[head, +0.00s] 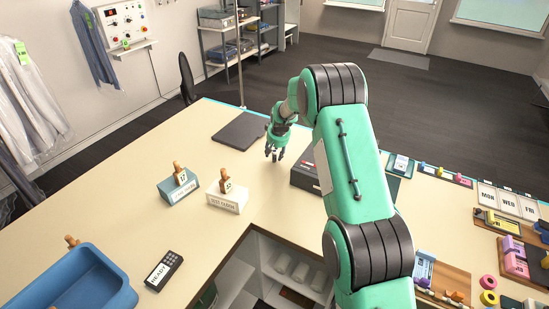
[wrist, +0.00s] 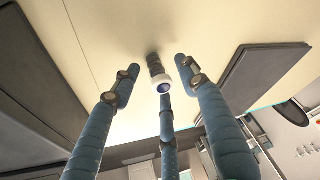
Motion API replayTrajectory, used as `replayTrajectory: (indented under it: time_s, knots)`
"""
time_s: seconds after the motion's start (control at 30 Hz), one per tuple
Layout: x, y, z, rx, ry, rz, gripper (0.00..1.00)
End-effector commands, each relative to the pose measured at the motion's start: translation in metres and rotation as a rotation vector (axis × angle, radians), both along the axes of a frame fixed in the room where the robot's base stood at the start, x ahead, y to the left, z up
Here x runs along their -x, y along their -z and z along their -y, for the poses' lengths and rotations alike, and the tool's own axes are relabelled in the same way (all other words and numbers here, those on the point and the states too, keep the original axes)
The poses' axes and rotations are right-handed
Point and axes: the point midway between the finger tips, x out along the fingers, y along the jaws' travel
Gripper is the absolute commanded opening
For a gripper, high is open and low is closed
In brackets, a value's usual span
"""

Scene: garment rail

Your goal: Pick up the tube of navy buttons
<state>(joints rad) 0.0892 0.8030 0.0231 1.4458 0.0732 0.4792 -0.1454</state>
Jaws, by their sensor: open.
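A small upright tube (wrist: 156,70), dark-bodied with a white rim around a navy centre, stands on the cream counter in the wrist view. I take it to be the tube of navy buttons; its contents are too small to make out. My gripper (wrist: 158,80) is open, with its blue fingers spread around the tube and visible gaps at both sides. Whether the third finger, below the tube in the picture, touches it I cannot tell. In the head view my gripper (head: 275,156) points down at the counter, and the tube is hard to make out among the fingers.
A dark flat board (head: 240,130) lies left of my gripper, and a dark box (head: 304,178) stands close on its right. Blue (head: 178,189) and white (head: 228,200) labelled boxes stand nearer. A blue tub (head: 75,280) and a handset (head: 164,271) are at front left.

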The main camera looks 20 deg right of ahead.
Motion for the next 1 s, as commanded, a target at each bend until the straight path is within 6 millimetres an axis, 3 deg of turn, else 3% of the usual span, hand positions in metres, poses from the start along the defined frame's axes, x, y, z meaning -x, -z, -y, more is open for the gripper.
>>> replayTrajectory:
  time_s: [0.47, 0.67, 1.0]
  knots:
    - [0.0001, -0.0001, -0.0001, 0.0, 0.0, 0.0, 0.44]
    - [0.0001, -0.0001, 0.0, 0.0, 0.0, 0.0, 0.04]
    - [0.0002, 0.0, 0.0, 0.0, 0.0, 0.0, 0.01]
